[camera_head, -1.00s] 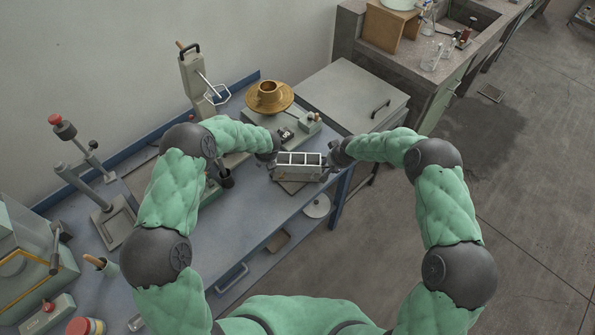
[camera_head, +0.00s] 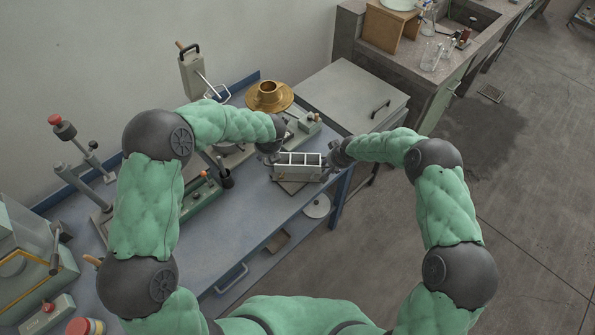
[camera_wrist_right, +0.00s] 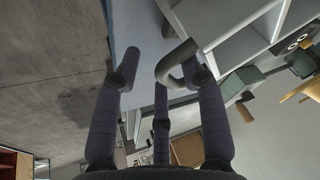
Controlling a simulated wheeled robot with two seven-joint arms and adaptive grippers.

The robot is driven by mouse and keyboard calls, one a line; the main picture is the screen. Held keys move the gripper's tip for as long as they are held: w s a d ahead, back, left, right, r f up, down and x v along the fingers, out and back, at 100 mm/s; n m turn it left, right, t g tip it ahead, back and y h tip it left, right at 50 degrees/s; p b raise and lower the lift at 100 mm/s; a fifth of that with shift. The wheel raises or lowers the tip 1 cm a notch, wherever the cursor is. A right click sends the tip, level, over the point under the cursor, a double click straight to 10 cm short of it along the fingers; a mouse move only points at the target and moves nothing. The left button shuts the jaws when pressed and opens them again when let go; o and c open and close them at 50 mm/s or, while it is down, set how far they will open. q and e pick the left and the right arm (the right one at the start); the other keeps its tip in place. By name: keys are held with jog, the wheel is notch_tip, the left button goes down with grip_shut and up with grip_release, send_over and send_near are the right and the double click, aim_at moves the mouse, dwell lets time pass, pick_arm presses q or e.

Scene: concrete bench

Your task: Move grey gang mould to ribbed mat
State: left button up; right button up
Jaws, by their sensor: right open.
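The grey gang mould (camera_head: 298,172) is a metal box with a row of open compartments, near the bench's right front edge. In the right wrist view, its pale walls (camera_wrist_right: 235,52) fill the upper right, with a curved grey handle (camera_wrist_right: 176,62) at its end. My right gripper (camera_head: 331,163) is at the mould's right end; in the wrist view its open fingers (camera_wrist_right: 160,62) are around or beside the handle. My left gripper (camera_head: 268,155) is at the mould's left end; its fingers are too small to read. A flat grey-brown slab (camera_head: 290,187) shows below the mould; I cannot make out ribs on it.
A brass flanged part (camera_head: 269,96) and a green-grey device (camera_head: 303,124) stand behind the mould. A grey cabinet top (camera_head: 350,93) lies behind right. Bare blue bench (camera_head: 245,220) shows at front left.

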jog(key=v, duration=1.2)
dwell(0.4)
